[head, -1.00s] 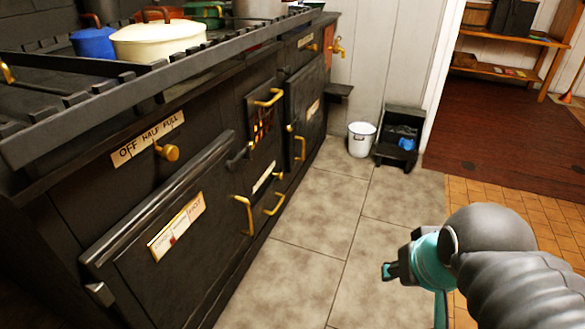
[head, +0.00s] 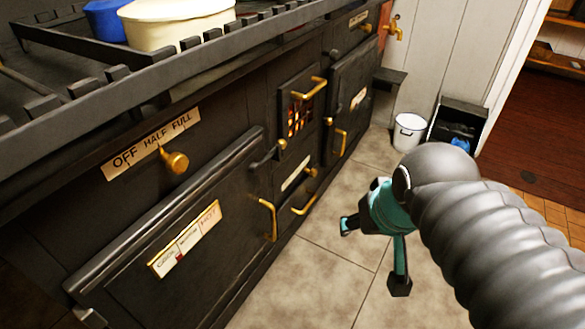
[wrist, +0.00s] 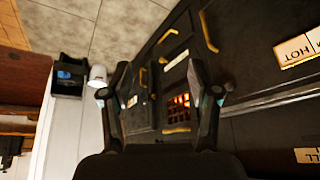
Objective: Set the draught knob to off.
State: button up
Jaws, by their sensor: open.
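A round brass knob (head: 176,162) sits on the black stove front under a pale plate reading OFF HALF FULL (head: 150,143), at the left of the head view. My gripper (head: 373,256) is open and empty, over the floor to the right of the stove, apart from every knob. In the wrist view my gripper (wrist: 158,80) faces the stove front.
The oven door with a long rail (head: 175,215) and gauge plate (head: 185,240) is below the lettered knob. Brass handles (head: 267,220) stick out near the glowing firebox (head: 299,118). A white bucket (head: 408,132) and black coal box (head: 458,125) stand behind. Floor tiles (head: 320,285) are clear.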

aim_at(314, 173)
jog(key=w+a+f+m+g+y+b, duration=0.1)
jog(key=w+f+m+y, duration=0.25)
jog(key=w, duration=0.65)
jog(key=w+a+f+m+g+y+b, duration=0.1)
jog(key=w+f+m+g+y, duration=0.15)
jog(key=w+f+m, duration=0.45)
jog(key=w+a+f+m+y+b, duration=0.15)
jog(key=w+y, duration=0.25)
jog(key=w, duration=0.8)
jog(key=w+d+f+m+t+y, duration=0.1)
jog(key=w+d+f+m+t, duration=0.3)
jog(key=f, duration=0.4)
jog(key=w+d+f+m+t+y+b, duration=0.1)
jog(key=w+d+f+m+t+y, duration=0.1)
jog(key=w+d+f+m, duration=0.45)
jog(key=w+d+f+m+t+y, duration=0.1)
jog(key=w+d+f+m+t, duration=0.25)
jog(key=f, duration=0.65)
jog(key=shift+n+g, duration=0.4)
jog(key=shift+n, duration=0.2)
jog(key=x, duration=0.4)
jog(key=w+x, duration=0.1)
jog(key=x, duration=0.4)
jog(key=d+x, duration=0.1)
jog(key=x, duration=0.4)
jog(key=shift+w+a+r+b, duration=0.15)
jog(key=shift+w+a+b, duration=0.05)
jog(key=shift+w+b, duration=0.1)
jog(key=shift+s, duration=0.1)
grip_shut()
